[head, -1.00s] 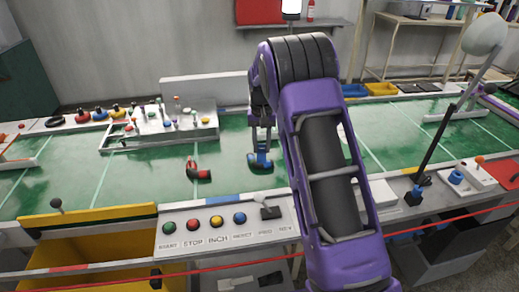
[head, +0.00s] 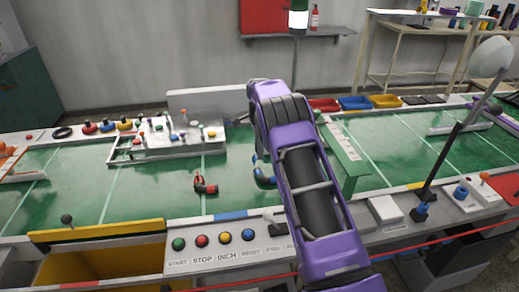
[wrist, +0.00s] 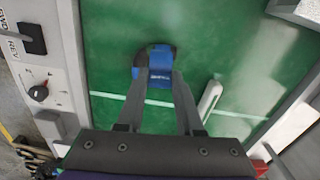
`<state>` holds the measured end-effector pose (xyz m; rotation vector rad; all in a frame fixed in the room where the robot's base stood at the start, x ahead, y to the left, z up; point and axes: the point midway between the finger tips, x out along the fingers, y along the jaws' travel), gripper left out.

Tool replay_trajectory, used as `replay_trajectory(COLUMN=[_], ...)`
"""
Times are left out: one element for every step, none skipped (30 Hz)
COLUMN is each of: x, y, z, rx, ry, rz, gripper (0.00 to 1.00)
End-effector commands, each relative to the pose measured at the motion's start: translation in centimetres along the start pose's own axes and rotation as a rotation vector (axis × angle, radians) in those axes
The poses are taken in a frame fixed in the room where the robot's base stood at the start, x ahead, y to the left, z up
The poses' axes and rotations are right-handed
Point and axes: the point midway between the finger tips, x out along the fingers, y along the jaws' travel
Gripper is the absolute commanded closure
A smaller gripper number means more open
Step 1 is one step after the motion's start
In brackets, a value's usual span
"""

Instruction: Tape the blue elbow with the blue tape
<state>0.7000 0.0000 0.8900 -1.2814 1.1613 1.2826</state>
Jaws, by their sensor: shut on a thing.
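The blue elbow (head: 264,174) lies on the green bench top, partly hidden by my arm in the head view. In the wrist view the blue elbow (wrist: 154,72) sits between my fingertips, with its dark end showing. My gripper (wrist: 157,76) is shut on it. In the head view my purple arm covers most of the gripper.
A red elbow (head: 205,185) lies to the left of the blue one. A button panel (head: 215,255) runs along the front edge. A white rack (head: 170,140) stands behind left. A green stand (head: 345,155) is right of my arm. Open green surface lies at left.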

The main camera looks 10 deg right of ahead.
Motion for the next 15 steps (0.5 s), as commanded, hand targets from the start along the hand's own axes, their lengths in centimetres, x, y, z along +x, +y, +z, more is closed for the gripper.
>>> replay_trajectory(x=[0.0, 0.0, 0.0, 0.0, 0.0, -0.01, -0.01, -0.02, -0.04, -0.05, -0.06, -0.09, -0.11, 0.07, 0.27], y=[-0.01, 0.0, 0.0, 0.0, 0.0, 0.0, 0.0, 0.0, 0.0, 0.0, 0.0, 0.0, 0.0, 0.0, 0.0], z=[-0.01, -0.01, -0.01, 0.0, 0.0, 0.0, 0.0, 0.0, 0.0, 0.01, 0.01, 0.02, 0.03, 0.03, 0.03], rx=[0.001, 0.001, 0.001, 0.0, 0.0, 0.0, -0.001, -0.001, -0.001, -0.001, -0.001, -0.001, -0.001, -0.001, -0.001], ry=[0.0, 0.0, 0.0, 0.0, 0.0, 0.0, 0.0, 0.0, 0.0, 0.0, 0.0, 0.0, 0.0, 0.0, 0.0], rz=[0.0, 0.0, 0.0, 0.0, 0.0, 0.0, 0.0, 0.0, 0.0, 0.0, 0.0, 0.0, 0.0, 0.0, 0.0], gripper=[1.0, 1.0, 1.0, 1.0, 1.0, 1.0, 1.0, 1.0, 1.0, 1.0, 1.0, 1.0, 1.0, 1.0, 1.0])
